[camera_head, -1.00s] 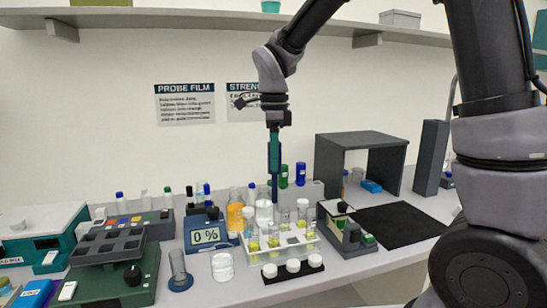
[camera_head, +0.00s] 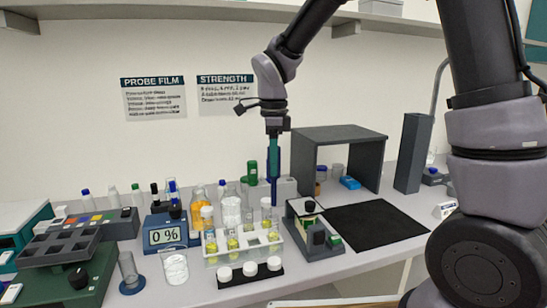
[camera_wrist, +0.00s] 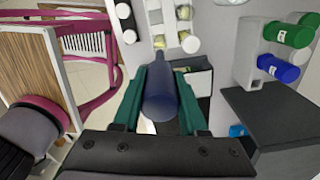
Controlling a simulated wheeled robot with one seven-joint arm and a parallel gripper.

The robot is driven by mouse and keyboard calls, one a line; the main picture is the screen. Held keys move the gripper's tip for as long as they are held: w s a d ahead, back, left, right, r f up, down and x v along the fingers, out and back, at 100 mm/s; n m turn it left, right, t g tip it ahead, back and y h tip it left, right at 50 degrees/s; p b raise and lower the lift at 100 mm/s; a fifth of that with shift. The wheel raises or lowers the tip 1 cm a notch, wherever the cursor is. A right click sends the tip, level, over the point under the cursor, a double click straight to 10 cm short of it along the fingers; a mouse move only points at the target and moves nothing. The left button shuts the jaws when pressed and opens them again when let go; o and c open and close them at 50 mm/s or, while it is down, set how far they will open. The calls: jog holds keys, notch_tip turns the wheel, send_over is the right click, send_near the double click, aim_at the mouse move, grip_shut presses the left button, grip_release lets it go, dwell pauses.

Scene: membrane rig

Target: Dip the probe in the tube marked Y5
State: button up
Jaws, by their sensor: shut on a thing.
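My gripper (camera_head: 273,150) points straight down over the bench and is shut on the dark blue probe (camera_head: 274,186). In the wrist view the probe (camera_wrist: 161,95) sits between the two green fingers. The white tube rack (camera_head: 242,252) stands below, with several clear tubes holding yellow-green contents. The probe's lower end is close to the rack's back right side in the head view; I cannot tell whether it is over or behind a tube. The tube labels are too small to read, so I cannot pick out Y5. The rack also shows in the wrist view (camera_wrist: 168,24).
A black strip with several white caps (camera_head: 249,270) lies before the rack. A dark grey device (camera_head: 318,240) stands right of it, beside a black mat (camera_head: 375,228) and a grey hood (camera_head: 340,137). A blue "0 %" display (camera_head: 165,234) and bottles (camera_head: 198,205) stand left.

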aim_at(273, 205)
dwell(0.4)
jog(key=shift+a+f, duration=0.1)
jog(key=shift+f, duration=5.65)
jog(key=shift+r, duration=0.1)
